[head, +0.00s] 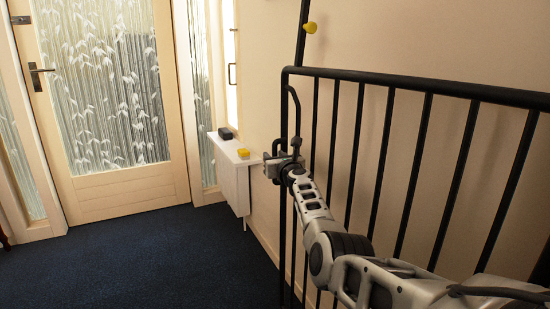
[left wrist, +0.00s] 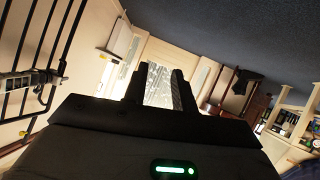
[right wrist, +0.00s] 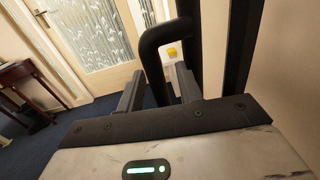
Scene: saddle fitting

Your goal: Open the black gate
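The black gate (head: 384,130) with upright bars stands at the right in the head view, along the beige wall. A bent black handle (head: 295,105) runs down its left end post. My right gripper (head: 283,163) is at this handle. In the right wrist view the handle (right wrist: 152,55) passes between the two fingers (right wrist: 158,82), which stand apart with small gaps visible beside it. My left gripper is outside the head view. In the left wrist view its fingers (left wrist: 160,88) are apart and empty, and the gate (left wrist: 40,45) shows at the left, away from them.
A yellow knob (head: 311,27) is above the gate's end. A wooden glazed door (head: 120,188) is at the back.

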